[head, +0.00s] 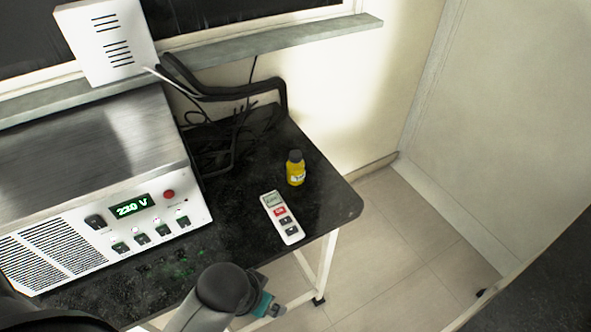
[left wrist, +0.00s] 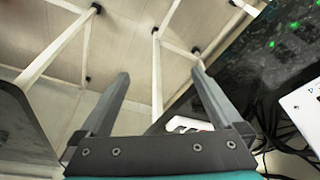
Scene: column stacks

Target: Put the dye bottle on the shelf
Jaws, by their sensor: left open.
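A small yellow dye bottle (head: 296,170) with a dark cap stands upright near the back right of the black table (head: 235,225) in the head view. I cannot make it out in the left wrist view. My left gripper (head: 268,306) is low in the head view, in front of the table's front edge and well apart from the bottle. In the left wrist view its two fingers (left wrist: 160,85) are spread with nothing between them. My right gripper is in neither view. No shelf can be told for certain; a grey ledge (head: 285,40) runs under the window.
A white remote-like device (head: 282,217) lies in front of the bottle. A large metal power unit (head: 130,215) fills the table's left side. Black cables (head: 225,95) lie behind. A white box (head: 106,40) is above. Tiled floor (head: 385,240) is open at right.

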